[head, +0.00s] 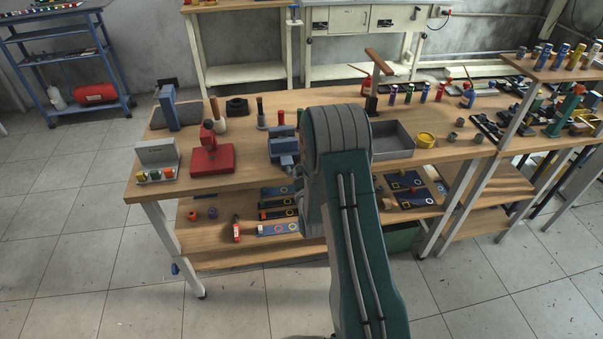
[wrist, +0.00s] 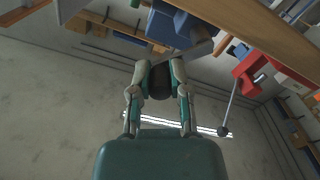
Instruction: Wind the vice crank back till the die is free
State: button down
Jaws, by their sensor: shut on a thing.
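The blue vice (head: 284,146) stands at the front edge of the wooden bench, just left of my arm. In the wrist view the vice (wrist: 178,24) shows as blue blocks beyond my fingertips. My gripper (wrist: 161,72) reaches up to it from below the bench edge, its two fingers closed on a dark round part, which I take to be the vice crank (wrist: 160,82). In the head view my own arm hides most of the crank and the grip. I cannot make out the die or how far apart the jaws are.
A red press (head: 212,158) stands left of the vice; its ball-ended lever (wrist: 223,131) hangs at right in the wrist view. A grey tray (head: 392,141) is right of my arm. A lower shelf (head: 200,240) holds blue plates under the bench. The floor in front is clear.

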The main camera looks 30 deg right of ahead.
aim_at(287, 171)
jog(key=a+n, duration=0.1)
jog(key=n, duration=0.1)
jog(key=r+n, duration=0.1)
jog(key=n, duration=0.1)
jog(key=a+n, duration=0.1)
jog(key=n, duration=0.2)
jog(key=shift+w+a+r, duration=0.15)
jog(key=shift+w+a, duration=0.15)
jog(key=shift+w, duration=0.05)
jog(key=n, duration=0.1)
jog(key=a+n, duration=0.1)
jog(key=n, duration=0.1)
jog(key=shift+w+a+n, duration=0.1)
jog(key=shift+w+n, duration=0.1)
jog(key=shift+n, duration=0.1)
jog(key=shift+w+a+f+n, duration=0.15)
jog(key=shift+a+n, duration=0.1)
jog(key=shift+n, duration=0.4)
jog(key=shift+s+a+f+n, duration=0.1)
jog(key=shift+a+n, duration=0.1)
jog(key=shift+n, duration=0.45)
jog(key=c, duration=0.6)
grip_release()
